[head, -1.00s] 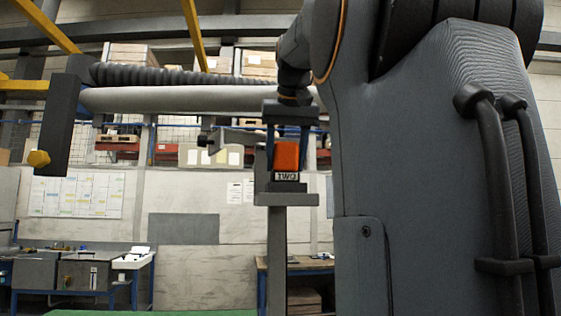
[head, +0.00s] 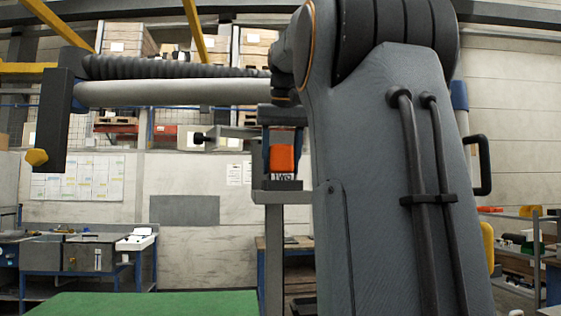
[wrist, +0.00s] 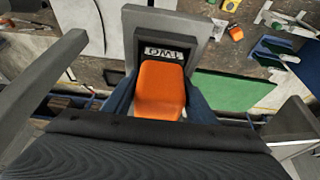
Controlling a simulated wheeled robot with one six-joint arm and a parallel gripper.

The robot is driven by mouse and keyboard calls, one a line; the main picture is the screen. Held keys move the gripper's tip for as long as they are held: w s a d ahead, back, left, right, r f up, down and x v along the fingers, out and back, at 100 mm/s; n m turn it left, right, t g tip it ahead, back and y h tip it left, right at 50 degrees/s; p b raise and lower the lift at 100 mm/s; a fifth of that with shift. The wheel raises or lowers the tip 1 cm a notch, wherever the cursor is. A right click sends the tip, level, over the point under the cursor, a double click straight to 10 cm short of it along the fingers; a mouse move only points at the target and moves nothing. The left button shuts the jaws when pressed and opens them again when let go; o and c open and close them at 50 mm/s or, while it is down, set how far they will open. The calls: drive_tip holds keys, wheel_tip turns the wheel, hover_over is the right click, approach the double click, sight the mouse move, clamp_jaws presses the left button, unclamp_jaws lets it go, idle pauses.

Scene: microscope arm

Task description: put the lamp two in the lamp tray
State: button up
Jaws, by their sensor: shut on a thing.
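Lamp two is an orange block (head: 281,158) on a dark base with a "TWO" label. It is upright on the grey plate of a post stand (head: 282,197) in the head view. My gripper (head: 283,150) comes down from above, with its blue fingers shut on the lamp's two sides. In the wrist view the lamp (wrist: 160,88) is between the blue fingers, its label facing the grey stand. I cannot make out for certain which thing is the lamp tray.
A green surface (head: 155,304) lies low in front. A workbench with grey bins (head: 90,253) and a white tray-like thing (head: 136,242) is at the left. A horizontal grey tube (head: 170,93) spans the upper left. Shelving (head: 520,255) stands at the right.

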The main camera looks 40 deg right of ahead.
drive_tip(key=o, duration=1.2)
drive_tip(key=shift+f, duration=0.1)
drive_tip(key=shift+o, duration=0.2)
drive_tip(key=v, duration=1)
drive_tip(key=shift+r, duration=0.4)
drive_tip(key=shift+v, duration=0.75)
drive_tip(key=shift+s+a, duration=0.1)
